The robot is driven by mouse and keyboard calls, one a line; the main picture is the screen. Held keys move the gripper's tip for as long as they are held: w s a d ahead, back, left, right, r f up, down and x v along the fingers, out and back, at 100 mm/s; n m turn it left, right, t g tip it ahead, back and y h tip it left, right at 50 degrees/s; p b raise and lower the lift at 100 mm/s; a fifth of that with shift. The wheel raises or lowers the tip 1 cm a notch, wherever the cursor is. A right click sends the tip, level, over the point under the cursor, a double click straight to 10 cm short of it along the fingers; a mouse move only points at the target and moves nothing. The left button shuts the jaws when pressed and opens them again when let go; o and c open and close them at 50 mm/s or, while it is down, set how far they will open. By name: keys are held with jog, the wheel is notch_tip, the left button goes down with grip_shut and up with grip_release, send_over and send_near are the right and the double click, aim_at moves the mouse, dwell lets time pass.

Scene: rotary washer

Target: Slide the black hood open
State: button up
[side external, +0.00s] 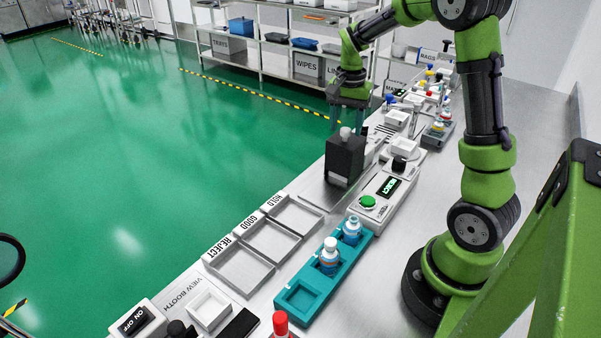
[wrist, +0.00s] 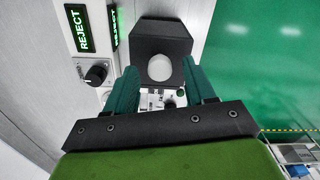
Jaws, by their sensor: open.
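The black hood (side external: 345,160) is a dark box with a pale round knob (side external: 346,133) on top. It stands on the metal bench beside the panel with the green button. In the wrist view, the hood (wrist: 160,38) lies ahead of the fingers, and the knob (wrist: 160,67) shows between the teal fingertips. My gripper (wrist: 160,70) is open, with a finger on each side of the knob. I cannot tell whether either finger touches it. What is under the hood is hidden.
The control panel (side external: 364,205) has a green button, a lit REJECT display and a black dial. Labelled trays (side external: 243,268) and a teal rack (side external: 300,299) with bottles stand in front. White trays and small bottles fill the bench behind.

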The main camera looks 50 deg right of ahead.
jog(key=shift+f, duration=0.2)
grip_shut()
dwell(0.3)
jog(key=a, duration=1)
jog(key=shift+a, duration=0.35)
jog(key=shift+c, duration=2)
grip_release()
jog(key=o, duration=0.4)
jog(key=shift+d, duration=0.1)
